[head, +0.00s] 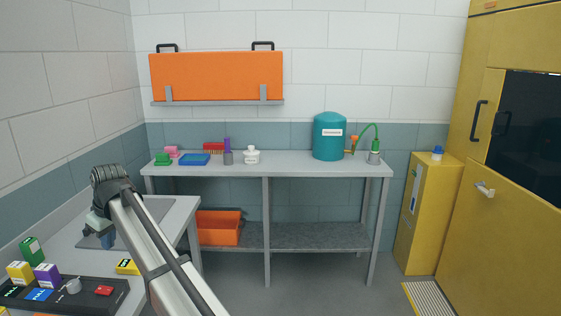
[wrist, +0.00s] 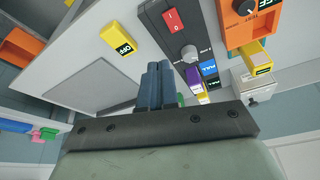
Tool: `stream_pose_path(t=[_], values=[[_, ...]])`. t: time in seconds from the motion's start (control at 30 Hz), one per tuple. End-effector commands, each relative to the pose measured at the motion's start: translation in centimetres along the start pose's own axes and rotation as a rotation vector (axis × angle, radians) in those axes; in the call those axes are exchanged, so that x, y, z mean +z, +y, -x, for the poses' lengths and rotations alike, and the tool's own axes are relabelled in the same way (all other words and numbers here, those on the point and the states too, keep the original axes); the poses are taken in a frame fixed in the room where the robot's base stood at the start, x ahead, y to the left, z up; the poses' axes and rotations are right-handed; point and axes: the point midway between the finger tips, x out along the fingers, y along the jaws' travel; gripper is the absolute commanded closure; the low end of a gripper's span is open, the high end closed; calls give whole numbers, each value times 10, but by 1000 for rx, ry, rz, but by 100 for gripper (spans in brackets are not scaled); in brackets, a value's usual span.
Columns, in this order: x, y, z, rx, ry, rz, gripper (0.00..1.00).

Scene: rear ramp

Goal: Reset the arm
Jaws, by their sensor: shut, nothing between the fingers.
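My arm reaches from the bottom of the head view up to the left, over the left bench (head: 172,231). My gripper (head: 104,237) points down at its end, above a grey plate on that bench. In the wrist view my gripper (wrist: 158,70) shows its two blue-grey fingers shut together with nothing between them. The gap between the fingertips and the bench is hard to judge.
A dark control panel (head: 120,284) with coloured blocks and a knob lies at the near left. A yellow OFF label (head: 127,267) is beside it. The back table (head: 290,168) holds a teal tank (head: 330,137), a white bottle (head: 252,155) and small coloured items. An orange bin (head: 217,229) sits below.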

Motion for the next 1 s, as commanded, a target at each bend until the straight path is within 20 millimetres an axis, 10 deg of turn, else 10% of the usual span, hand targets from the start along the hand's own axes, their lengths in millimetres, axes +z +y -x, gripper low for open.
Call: stream_pose_path(t=[0.17, 0.47, 1.0], values=[[23, -3, -1, 62, 85, -161, 100], [87, -4, -74, 94, 79, -311, 100], [280, 32, -219, 132, -84, -532, 100]])
